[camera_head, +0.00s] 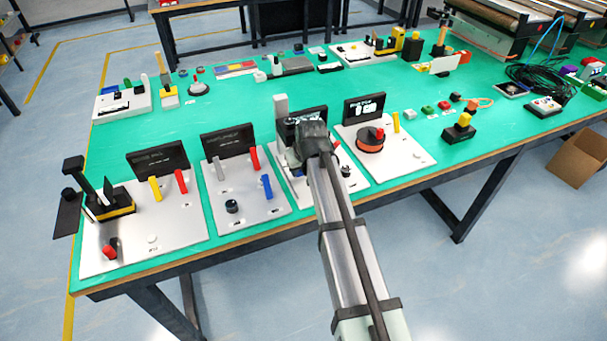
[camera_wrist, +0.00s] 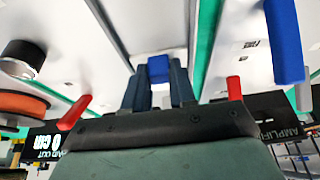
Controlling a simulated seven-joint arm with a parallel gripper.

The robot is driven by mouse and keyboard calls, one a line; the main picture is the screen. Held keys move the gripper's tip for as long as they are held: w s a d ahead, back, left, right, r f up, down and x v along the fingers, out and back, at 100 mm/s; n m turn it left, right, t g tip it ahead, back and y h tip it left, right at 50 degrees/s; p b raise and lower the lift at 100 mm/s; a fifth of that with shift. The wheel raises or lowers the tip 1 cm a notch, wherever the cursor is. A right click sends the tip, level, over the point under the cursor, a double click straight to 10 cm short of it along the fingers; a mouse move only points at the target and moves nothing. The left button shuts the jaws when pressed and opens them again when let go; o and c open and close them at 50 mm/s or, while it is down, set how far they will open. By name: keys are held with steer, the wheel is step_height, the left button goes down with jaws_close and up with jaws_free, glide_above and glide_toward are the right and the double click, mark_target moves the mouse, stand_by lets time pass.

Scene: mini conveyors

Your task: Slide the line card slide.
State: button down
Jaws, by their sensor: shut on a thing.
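My gripper (camera_head: 302,160) is over the third white panel (camera_head: 300,196) from the left on the green bench. In the wrist view my gripper (camera_wrist: 158,82) has its two dark fingers closed on a small blue block (camera_wrist: 158,68), which looks like the handle of the line card slide. The block lies between the fingertips, close above the white panel surface. In the head view my wrist and arm cover the block and much of this panel. The panel's dark upright sign (camera_head: 303,120) is partly hidden.
The amplifier panel (camera_head: 268,211) at left has red (camera_head: 254,157) and blue (camera_head: 267,186) upright levers. The panel at right holds an orange-edged reel (camera_head: 370,139) and a yellow lever (camera_head: 396,122). A red lever (camera_wrist: 75,112) stands close beside my gripper.

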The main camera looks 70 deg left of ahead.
steer(key=c, duration=1.2)
jaws_free()
steer(key=v, duration=1.4)
steer(key=shift+d+f, duration=0.1)
